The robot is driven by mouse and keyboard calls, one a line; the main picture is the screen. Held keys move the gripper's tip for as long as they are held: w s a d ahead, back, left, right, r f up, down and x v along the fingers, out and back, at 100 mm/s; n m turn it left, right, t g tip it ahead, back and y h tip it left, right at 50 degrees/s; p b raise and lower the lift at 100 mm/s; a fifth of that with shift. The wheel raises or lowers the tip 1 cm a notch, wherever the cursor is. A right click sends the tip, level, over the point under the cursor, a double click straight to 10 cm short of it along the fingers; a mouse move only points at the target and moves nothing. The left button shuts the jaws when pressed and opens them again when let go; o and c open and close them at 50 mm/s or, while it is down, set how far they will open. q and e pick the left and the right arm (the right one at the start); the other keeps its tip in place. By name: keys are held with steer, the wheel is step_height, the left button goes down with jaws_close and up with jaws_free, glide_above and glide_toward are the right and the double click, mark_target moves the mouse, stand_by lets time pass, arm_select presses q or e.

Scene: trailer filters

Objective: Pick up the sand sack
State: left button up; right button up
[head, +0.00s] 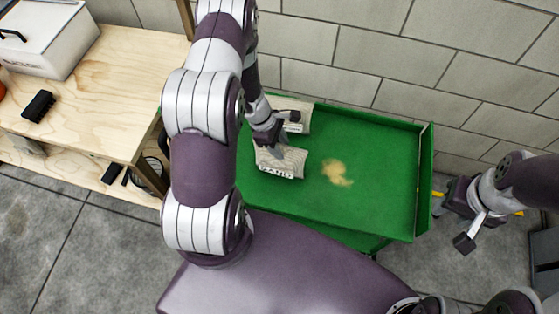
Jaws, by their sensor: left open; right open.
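Two pale sacks lie at the left end of a green trailer (375,170). The nearer sand sack (285,165) has dark lettering on its front side. The farther sack (298,112) lies close to the back wall of the trailer and is partly hidden by my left arm. My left gripper (277,150) is over the near sack's upper left part, with its fingers at or just above it; contact cannot be told. It is open. My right gripper (470,225) is open and empty, outside the trailer beyond its right wall.
A patch of spilled sand (337,173) lies on the trailer floor, right of the near sack. A wooden workbench (110,85) at left carries a grey-white box (45,38) and a black object (38,106). A block wall (420,50) stands behind. The trailer's right half is clear.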

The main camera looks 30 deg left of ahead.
arm_select(q)
jaws_close()
steer(key=shift+r, duration=0.1)
stand_by(1.2)
